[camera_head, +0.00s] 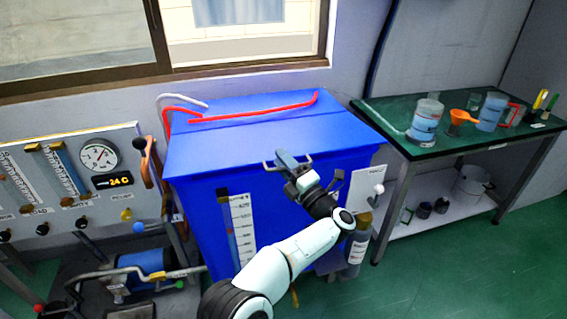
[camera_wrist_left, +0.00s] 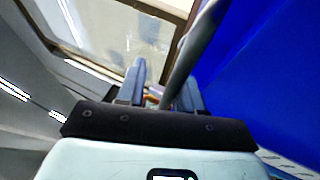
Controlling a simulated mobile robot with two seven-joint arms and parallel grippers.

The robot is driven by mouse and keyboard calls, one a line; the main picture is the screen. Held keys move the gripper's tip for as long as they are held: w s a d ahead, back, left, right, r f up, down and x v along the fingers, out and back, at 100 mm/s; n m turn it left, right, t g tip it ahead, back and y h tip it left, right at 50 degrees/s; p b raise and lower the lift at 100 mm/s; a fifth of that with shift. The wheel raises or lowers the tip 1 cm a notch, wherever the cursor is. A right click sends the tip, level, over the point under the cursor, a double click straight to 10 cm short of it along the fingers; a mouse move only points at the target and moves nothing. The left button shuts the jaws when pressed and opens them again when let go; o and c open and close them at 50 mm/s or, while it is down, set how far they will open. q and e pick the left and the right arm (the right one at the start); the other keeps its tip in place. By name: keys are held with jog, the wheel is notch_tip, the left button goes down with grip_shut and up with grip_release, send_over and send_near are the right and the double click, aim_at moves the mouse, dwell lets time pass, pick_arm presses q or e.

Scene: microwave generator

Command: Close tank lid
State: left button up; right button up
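The blue tank (camera_head: 205,215) stands below the window, and its blue lid (camera_head: 235,145) lies across the top, flat or nearly so. A light grey bar handle (camera_head: 268,165) is at the lid's front edge. My left gripper (camera_head: 290,163) is at this handle and covers part of it. In the left wrist view, a grey bar (camera_wrist_left: 198,45) runs between or beside the fingers of the left gripper (camera_wrist_left: 162,90). A narrow gap shows between the fingers, but firm contact is unclear. The tank's blue surface (camera_wrist_left: 265,90) fills the right. My right gripper is not in view.
A red pipe (camera_head: 255,113) runs along the back of the lid. A gauge panel (camera_head: 85,180) is at left. A green-topped table (camera_head: 390,118) with containers and a funnel stands at right. The green floor (camera_head: 420,270) at front right is clear.

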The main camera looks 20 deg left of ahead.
pick_arm(q)
jog(key=shift+d+f, duration=0.25)
jog(key=shift+d, duration=0.1)
jog(key=d+f, duration=0.7)
jog(key=f, duration=0.6)
jog(key=shift+s, duration=0.2)
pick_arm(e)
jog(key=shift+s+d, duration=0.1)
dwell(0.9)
pick_arm(q)
jog(key=shift+a+r, duration=0.1)
jog(key=shift+a, duration=0.05)
